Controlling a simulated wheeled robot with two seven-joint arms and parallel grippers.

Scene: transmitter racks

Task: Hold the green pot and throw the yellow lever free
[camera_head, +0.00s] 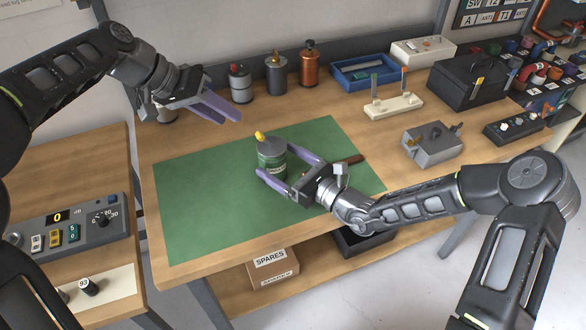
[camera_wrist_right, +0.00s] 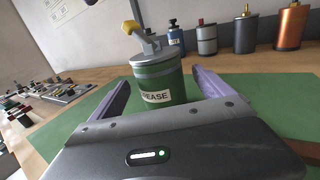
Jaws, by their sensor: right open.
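The green pot (camera_head: 271,160) stands upright on the green mat (camera_head: 200,205). It has a grey lid, and its label reads "EASE" in the right wrist view (camera_wrist_right: 164,88). The yellow lever (camera_head: 261,135) sits on top of the lid; in the right wrist view it is a yellow knob (camera_wrist_right: 130,27) on a grey arm slanting up to the left. My right gripper (camera_head: 274,175) is open, with its purple fingers on either side of the pot, low down. My left gripper (camera_head: 232,112) is in the air left of and behind the pot; its fingers appear close together.
Behind the mat stand a grey canister (camera_head: 240,84), another grey canister (camera_head: 276,75) and a copper one (camera_head: 309,65). A dark-handled tool (camera_head: 349,159) lies right of the pot. A grey box (camera_head: 432,144) stands further right. The mat's left part is clear.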

